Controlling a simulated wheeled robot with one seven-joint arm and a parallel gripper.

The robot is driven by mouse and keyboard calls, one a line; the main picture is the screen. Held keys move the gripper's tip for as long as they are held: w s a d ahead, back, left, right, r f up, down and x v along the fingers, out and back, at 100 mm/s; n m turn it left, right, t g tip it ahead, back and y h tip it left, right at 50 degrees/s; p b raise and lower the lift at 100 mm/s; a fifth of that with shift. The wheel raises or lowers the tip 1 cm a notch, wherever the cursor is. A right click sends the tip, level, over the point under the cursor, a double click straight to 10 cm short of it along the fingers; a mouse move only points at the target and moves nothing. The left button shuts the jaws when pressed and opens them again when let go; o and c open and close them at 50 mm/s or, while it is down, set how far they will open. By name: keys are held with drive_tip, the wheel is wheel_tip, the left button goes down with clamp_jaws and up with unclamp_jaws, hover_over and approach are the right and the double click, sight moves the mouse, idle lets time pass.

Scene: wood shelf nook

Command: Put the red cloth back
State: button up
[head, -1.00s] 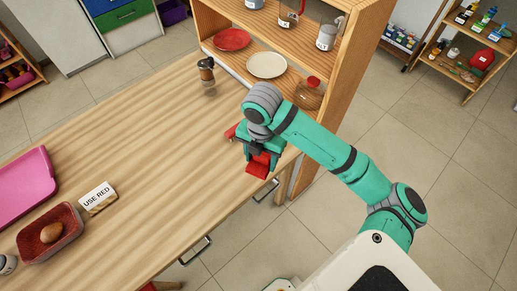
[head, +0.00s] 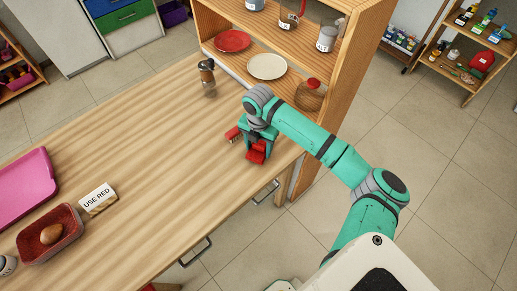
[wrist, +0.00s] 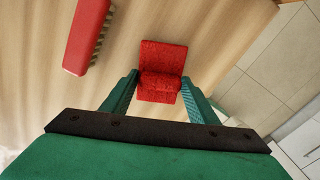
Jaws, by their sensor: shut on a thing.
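The red cloth (head: 256,153) is a small folded piece at the right front edge of the wooden table. My gripper (head: 260,143) points down there and is shut on it. In the wrist view the cloth (wrist: 161,72) sits between the two green fingers (wrist: 158,98), with its far part sticking out beyond them. I cannot tell whether the cloth touches the table top. A card reading "USE RED" (head: 98,198) stands on the table at the left.
A red brush (head: 234,134) lies just left of my gripper, also in the wrist view (wrist: 84,38). A pepper mill (head: 207,73) stands farther back. The shelf (head: 340,95) holds plates, mugs and a jar. A red bin (head: 70,243) and pink tray (head: 25,188) are left. Mid-table is clear.

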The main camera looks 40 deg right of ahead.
sight(259, 146)
drive_tip(key=shift+f, duration=0.65)
drive_tip(key=shift+f, duration=0.1)
drive_tip(key=o, duration=1)
wheel_tip(259, 146, up, 12)
drive_tip(key=shift+r, duration=0.15)
